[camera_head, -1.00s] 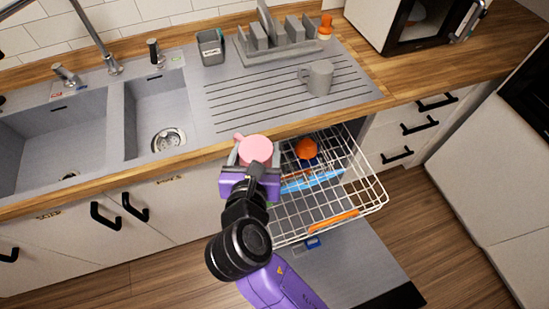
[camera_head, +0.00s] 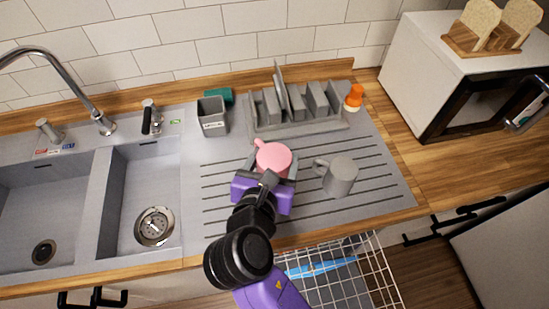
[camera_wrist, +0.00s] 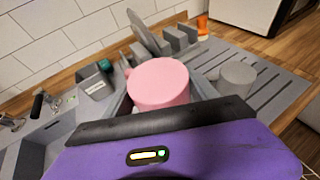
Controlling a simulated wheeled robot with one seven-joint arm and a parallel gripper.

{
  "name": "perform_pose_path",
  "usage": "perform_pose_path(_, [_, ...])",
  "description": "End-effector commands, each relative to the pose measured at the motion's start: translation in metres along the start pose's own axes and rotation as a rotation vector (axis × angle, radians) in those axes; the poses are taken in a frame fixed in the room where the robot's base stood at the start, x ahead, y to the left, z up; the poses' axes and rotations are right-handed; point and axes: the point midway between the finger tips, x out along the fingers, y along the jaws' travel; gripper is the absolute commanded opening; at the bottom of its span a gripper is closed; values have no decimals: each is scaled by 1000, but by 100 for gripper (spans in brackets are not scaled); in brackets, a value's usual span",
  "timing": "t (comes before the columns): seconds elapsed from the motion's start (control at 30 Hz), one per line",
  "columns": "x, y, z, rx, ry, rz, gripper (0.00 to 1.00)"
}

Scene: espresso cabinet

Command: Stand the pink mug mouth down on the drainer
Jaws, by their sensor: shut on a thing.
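The pink mug (camera_head: 273,157) is in my gripper (camera_head: 270,172), which is shut on it. Its flat closed base faces up, so it is mouth down, with the handle toward the upper left in the head view. It also shows in the wrist view (camera_wrist: 159,83) just beyond the purple gripper body. The grooved grey drainer (camera_head: 228,200) lies beneath the mug and gripper. The mug's rim is hidden, so I cannot tell whether it touches the drainer.
A grey mug (camera_head: 340,177) stands mouth down on the drainer just right of the pink mug. A grey dish rack (camera_head: 300,122) with a plate is behind, beside an orange-and-white bottle (camera_head: 353,98). A grey caddy (camera_head: 212,117) is at back left. Sink basins lie left.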

Motion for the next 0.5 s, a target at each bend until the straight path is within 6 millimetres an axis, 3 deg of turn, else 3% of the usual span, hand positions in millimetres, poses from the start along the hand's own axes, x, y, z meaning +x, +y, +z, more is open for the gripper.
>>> perform_pose_path(0.5, [15, 0, -36, 2, -1, 1, 11])
